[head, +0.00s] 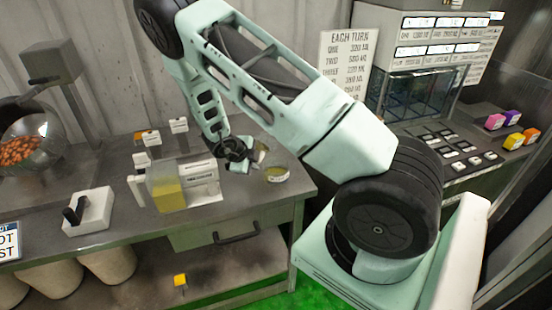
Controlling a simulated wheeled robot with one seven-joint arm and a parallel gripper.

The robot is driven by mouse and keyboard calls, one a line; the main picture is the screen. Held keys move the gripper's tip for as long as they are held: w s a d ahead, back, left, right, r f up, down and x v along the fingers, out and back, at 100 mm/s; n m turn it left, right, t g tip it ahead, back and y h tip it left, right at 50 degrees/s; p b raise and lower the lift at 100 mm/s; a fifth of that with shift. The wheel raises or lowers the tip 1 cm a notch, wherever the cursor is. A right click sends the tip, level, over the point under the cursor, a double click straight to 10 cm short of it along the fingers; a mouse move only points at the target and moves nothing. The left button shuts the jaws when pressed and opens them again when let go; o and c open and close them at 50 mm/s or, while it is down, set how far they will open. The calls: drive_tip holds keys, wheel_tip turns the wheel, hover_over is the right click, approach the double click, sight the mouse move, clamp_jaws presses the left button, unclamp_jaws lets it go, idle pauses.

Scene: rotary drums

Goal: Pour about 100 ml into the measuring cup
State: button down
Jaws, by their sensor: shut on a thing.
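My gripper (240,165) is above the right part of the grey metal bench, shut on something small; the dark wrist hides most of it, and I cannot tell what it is. A clear, box-like container (167,194) with yellow contents and a pale upright at its left stands on the bench, left of and below my gripper. A small round cup or dish (277,174) with a yellowish-green top and a pale label stands just right of my gripper. I cannot tell for sure which vessel is the measuring cup. No stream of liquid shows.
A sign reading "EACH TURN" (346,65) stands at the back. Coloured blocks (513,118) lie on the right counter.

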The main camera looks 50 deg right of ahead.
drive_tip(key=shift+s+r+g+p, duration=0.15)
drive_tip(key=shift+g+p, duration=0.25)
drive_tip(key=shift+p, duration=1.55)
drive_tip(key=shift+s+r+n+g+p, duration=0.2)
drive_tip(key=shift+n+g+p, duration=0.15)
drive_tip(key=shift+p, duration=0.9)
drive_tip(key=shift+g, duration=0.25)
drive_tip(key=shift+p, duration=0.3)
